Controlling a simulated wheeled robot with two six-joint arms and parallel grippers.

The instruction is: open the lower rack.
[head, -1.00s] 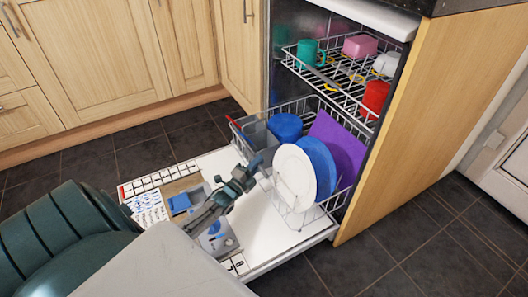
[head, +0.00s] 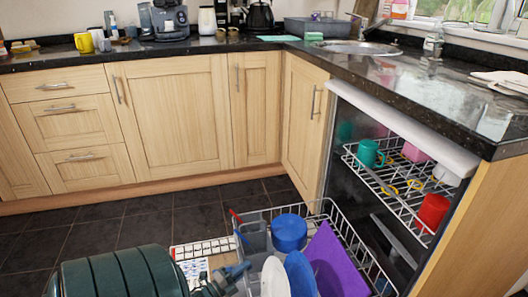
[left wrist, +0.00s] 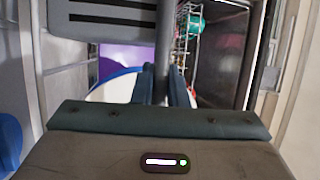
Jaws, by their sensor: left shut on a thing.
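The lower rack (head: 352,238) is a white wire basket standing out over the open dishwasher door. It holds a blue tub (head: 289,232), a purple board (head: 334,265), a white plate (head: 275,279) and a blue plate (head: 299,274). My left gripper (head: 232,276) is at the rack's front, low in the head view. In the left wrist view its fingers (left wrist: 163,86) are shut on a thin grey bar (left wrist: 162,45), which looks like the rack's front rim. The lower part of the rack is cut off by the picture edge. My right gripper is not in view.
The upper rack (head: 398,190) sits inside the dishwasher with a green mug (head: 370,153) and a red cup (head: 433,211). A grey cutlery basket (head: 255,240) is at the lower rack's left. Wooden cabinets (head: 170,110) stand behind; dark floor tiles (head: 130,235) are clear at the left.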

